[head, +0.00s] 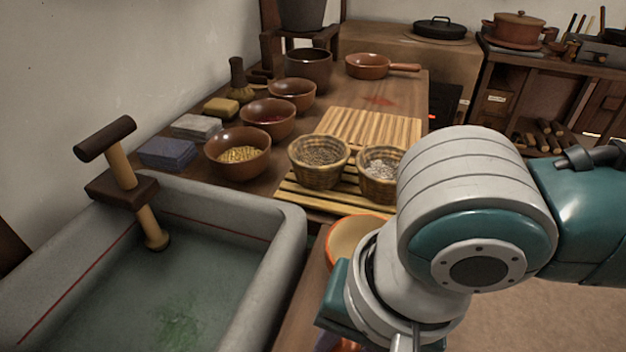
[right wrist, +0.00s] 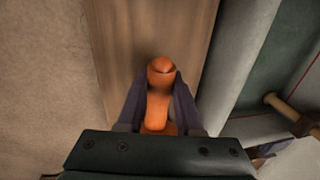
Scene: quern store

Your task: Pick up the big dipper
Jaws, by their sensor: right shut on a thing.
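The big dipper shows in the head view as a round bowl with an orange rim and pale inside (head: 352,236), partly covered by my right arm. In the right wrist view its orange handle (right wrist: 160,76) lies between the two dark fingers of my right gripper (right wrist: 159,98), which is shut on it. The handle's rounded end points up in that view, over the wooden surface. In the head view the fingers are mostly hidden at the bottom edge. My left gripper is not in view.
A stone trough (head: 287,250) with a wooden T-handled tool (head: 120,165) stands at the left. Two baskets (head: 318,172) (head: 378,188) sit on a slatted rack. Several brown bowls (head: 238,168) line the counter's left side. A pan (head: 367,66) stands farther back.

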